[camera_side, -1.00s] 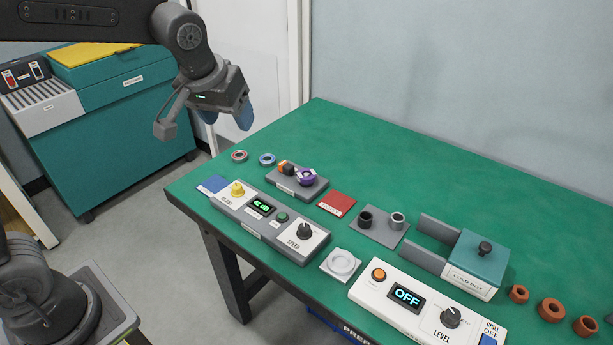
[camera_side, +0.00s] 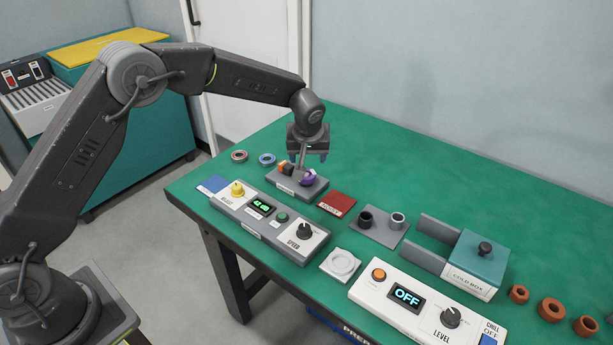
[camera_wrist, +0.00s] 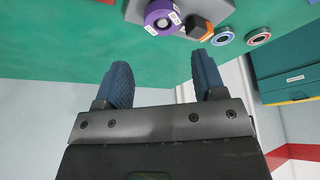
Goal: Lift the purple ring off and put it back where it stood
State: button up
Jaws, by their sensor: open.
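The purple ring (camera_side: 308,182) sits on the right part of a small grey stand (camera_side: 301,193), partly hidden by my arm in the side view. In the wrist view the ring (camera_wrist: 158,20) shows near the top edge, with white labels, and the stand (camera_wrist: 218,9) lies around it. My gripper (camera_side: 308,157) is open and empty. In the side view it appears above and behind the stand. In the wrist view the fingers (camera_wrist: 161,70) point toward the ring, apart from it.
An orange and black piece (camera_side: 286,168) shares the stand, close beside the ring. Two small rings, one red (camera_side: 240,156) and one blue (camera_side: 267,159), lie left of it. A control box (camera_side: 262,221) stands in front, and a red card (camera_side: 337,203) lies to the right.

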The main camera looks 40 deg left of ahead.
aim_at(307, 174)
jog(key=x, duration=0.9)
jog(key=shift+a+f, duration=0.15)
jog(key=shift+a, duration=0.05)
jog(key=c, duration=0.9)
